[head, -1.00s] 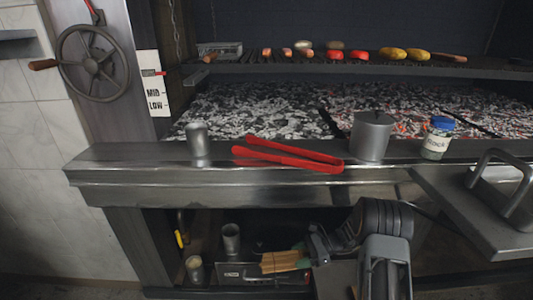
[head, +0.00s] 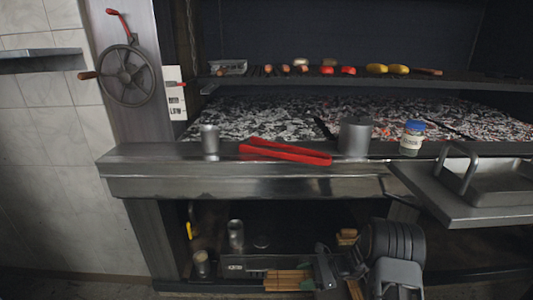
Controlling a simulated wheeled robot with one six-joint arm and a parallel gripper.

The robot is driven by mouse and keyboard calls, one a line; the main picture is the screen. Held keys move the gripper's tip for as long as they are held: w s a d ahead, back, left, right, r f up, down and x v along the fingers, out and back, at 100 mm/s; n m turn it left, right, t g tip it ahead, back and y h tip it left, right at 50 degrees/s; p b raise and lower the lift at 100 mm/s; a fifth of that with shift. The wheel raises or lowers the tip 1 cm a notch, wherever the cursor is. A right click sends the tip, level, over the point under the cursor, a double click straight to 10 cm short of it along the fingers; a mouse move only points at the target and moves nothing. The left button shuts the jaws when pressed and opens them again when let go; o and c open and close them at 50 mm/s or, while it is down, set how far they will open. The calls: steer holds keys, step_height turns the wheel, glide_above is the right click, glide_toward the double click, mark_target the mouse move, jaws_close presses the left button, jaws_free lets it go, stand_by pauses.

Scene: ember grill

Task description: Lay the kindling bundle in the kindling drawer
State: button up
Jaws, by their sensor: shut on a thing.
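The kindling bundle (head: 285,279) is a sheaf of tan sticks with a green band near its right end. It lies roughly level in the lower middle of the head view. My gripper (head: 322,270) is shut on its right part, which the fingers partly hide. The kindling drawer seems to be the grey-fronted unit (head: 237,267) with a small plate, low in the bay under the counter. The bundle shows in front of and below this front's right part. I cannot tell whether the drawer is open or whether the bundle touches it.
Metal cups (head: 236,235) (head: 201,264) stand in the lower bay. Small wood pieces (head: 347,237) lie behind my arm. The steel counter edge (head: 250,187) overhangs, carrying red tongs (head: 285,152), a pot (head: 355,137) and a blue-lidded jar (head: 412,137). A tray (head: 490,185) juts out at right.

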steer(key=d+r+m+t+h+p, duration=0.1)
steer(key=r+m+t+h+p, duration=0.3)
steer(key=r+p, duration=1.1)
steer(key=d+r+m+t+h+p, duration=0.2)
steer(key=r+m+t+h+p, duration=0.3)
steer(key=r, duration=2.6)
steer(key=m+t+p, duration=0.4)
steer(key=m+p, duration=0.2)
steer(key=p, duration=0.5)
steer(key=shift+w+d+r+p, duration=0.15)
steer(key=shift+w+r+p, duration=0.15)
steer(key=shift+w, duration=0.05)
